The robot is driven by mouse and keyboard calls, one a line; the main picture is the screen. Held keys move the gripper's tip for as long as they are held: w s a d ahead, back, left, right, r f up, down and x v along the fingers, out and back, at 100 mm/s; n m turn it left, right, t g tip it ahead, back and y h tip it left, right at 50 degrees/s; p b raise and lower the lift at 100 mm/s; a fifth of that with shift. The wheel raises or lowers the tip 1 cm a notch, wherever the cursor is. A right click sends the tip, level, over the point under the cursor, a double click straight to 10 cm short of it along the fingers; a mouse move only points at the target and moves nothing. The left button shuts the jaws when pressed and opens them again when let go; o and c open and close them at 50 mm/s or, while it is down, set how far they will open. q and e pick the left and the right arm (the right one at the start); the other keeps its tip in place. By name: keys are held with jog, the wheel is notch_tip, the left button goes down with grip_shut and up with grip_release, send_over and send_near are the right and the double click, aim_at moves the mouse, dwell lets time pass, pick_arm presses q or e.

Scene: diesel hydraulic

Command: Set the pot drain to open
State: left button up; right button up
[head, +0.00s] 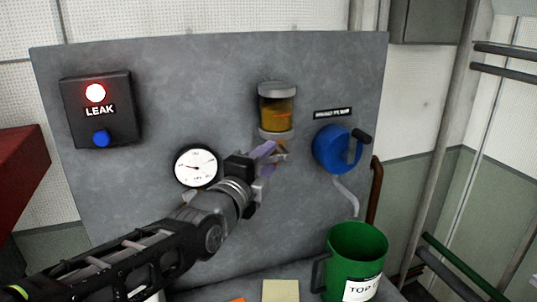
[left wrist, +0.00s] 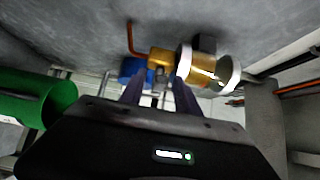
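The pot (head: 276,107) is a clear cylinder with amber fluid and grey caps, mounted on the grey panel; it also shows in the left wrist view (left wrist: 199,66). Its brass drain valve (left wrist: 160,58) sits at its lower end, with a small grey part (left wrist: 159,78) sticking out toward me. My left gripper (head: 272,152) is just below the pot and partly hides the drain in the head view. In the left wrist view its two purple fingers (left wrist: 160,88) are apart, one on each side of the small grey part. I cannot tell whether they touch it. My right gripper is not in view.
A blue hand pump (head: 333,149) is right of the pot, above a green jug (head: 356,255). A round gauge (head: 196,166) and a leak box (head: 100,110) with a lit red lamp are on the left. A yellow note (head: 281,291) lies below.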

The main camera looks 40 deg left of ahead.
pick_arm(q)
jog(key=shift+w+a, duration=0.1)
jog(key=shift+w, duration=0.3)
grip_shut()
dwell(0.4)
